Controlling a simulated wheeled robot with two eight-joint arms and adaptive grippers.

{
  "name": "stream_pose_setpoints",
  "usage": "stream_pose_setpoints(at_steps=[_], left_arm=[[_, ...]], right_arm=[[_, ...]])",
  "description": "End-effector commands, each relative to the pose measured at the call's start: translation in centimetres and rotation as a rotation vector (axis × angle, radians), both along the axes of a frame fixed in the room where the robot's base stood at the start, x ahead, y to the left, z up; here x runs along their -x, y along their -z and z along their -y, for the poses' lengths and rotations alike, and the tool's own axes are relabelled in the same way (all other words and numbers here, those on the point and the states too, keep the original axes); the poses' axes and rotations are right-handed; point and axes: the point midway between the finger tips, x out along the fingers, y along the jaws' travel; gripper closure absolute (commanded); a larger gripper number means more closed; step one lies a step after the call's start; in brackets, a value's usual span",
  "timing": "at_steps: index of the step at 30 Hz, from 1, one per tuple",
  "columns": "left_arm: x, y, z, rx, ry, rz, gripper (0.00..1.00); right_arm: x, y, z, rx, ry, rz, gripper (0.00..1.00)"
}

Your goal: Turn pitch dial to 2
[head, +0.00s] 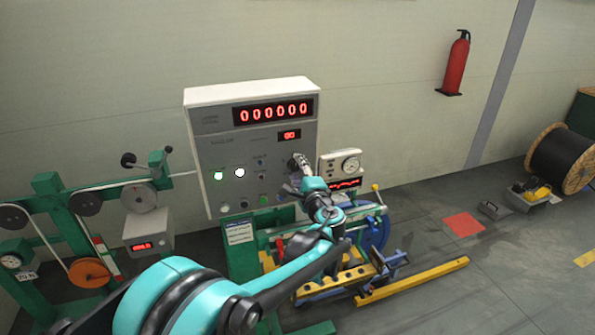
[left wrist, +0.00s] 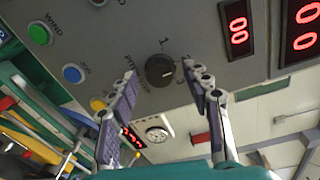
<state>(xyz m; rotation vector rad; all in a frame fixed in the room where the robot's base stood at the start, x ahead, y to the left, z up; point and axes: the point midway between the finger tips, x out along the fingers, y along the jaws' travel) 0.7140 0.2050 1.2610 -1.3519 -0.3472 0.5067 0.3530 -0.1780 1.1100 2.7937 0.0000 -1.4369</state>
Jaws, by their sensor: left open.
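The pitch dial is a round black knob (left wrist: 160,70) on the grey panel in the left wrist view. A pale pointer mark shows on its right side. A 1 and what looks like a 3 are printed around it, with partly covered lettering at its left; I cannot read its exact setting. My left gripper (left wrist: 163,77) is open, with one finger on each side of the dial in this view; contact cannot be told. In the head view my left gripper (head: 301,165) is at the right part of the control panel (head: 215,145) and hides the dial. My right gripper is not in view.
A red digital display (head: 273,112) and a smaller one (head: 289,135) sit above the dial. A gauge box (head: 341,165) stands close at the right.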

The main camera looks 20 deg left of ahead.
Motion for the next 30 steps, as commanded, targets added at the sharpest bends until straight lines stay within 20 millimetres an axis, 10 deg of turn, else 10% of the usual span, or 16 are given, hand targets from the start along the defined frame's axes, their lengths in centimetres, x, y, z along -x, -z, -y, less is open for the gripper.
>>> stream_pose_setpoints(at_steps=[18, 30], left_arm=[[8.6, -0.5, 5.6, -0.001, 0.004, 0.000, 0.51], [10.1, -0.6, 6.4, 0.000, 0.000, 0.000, 0.51]], right_arm=[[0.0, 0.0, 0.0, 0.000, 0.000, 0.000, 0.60], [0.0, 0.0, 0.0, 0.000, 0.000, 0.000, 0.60]])
